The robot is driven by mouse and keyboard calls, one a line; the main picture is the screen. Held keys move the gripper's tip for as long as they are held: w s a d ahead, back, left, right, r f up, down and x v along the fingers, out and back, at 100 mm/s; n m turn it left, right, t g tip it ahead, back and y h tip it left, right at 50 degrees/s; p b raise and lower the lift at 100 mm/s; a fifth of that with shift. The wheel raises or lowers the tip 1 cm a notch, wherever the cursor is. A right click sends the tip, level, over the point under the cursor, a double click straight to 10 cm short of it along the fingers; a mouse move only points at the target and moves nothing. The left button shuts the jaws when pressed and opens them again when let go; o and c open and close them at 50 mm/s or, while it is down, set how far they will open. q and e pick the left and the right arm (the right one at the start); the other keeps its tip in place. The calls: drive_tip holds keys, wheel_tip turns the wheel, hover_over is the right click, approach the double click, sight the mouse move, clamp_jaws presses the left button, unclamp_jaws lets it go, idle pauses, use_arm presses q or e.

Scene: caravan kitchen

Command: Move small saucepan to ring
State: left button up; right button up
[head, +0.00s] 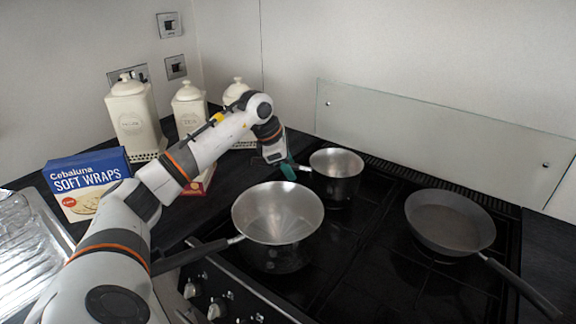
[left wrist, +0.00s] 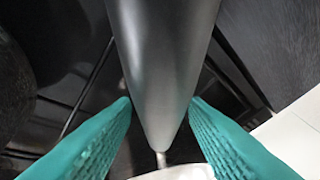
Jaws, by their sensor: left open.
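The small saucepan (head: 337,188) is a dark pot with a bright metal inside. It stands upright at the back left of the black hob (head: 345,275), its short visible handle part pointing left. My left gripper (head: 287,170) is at that handle, with teal fingers beside it. In the left wrist view my open fingers (left wrist: 160,108) lie on either side of a dark grey tapered bar, which looks like the handle (left wrist: 163,60). I cannot tell whether they touch it. The ring markings are too dark to make out. My right gripper is not in view.
A larger saucepan (head: 277,212) stands in front, its handle pointing left under my arm. A frying pan (head: 450,222) stands at the right. The front middle of the hob is clear.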

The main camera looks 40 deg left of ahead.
use_arm(q)
drive_tip(key=v, duration=1.2)
drive_tip(key=shift+r, duration=0.45)
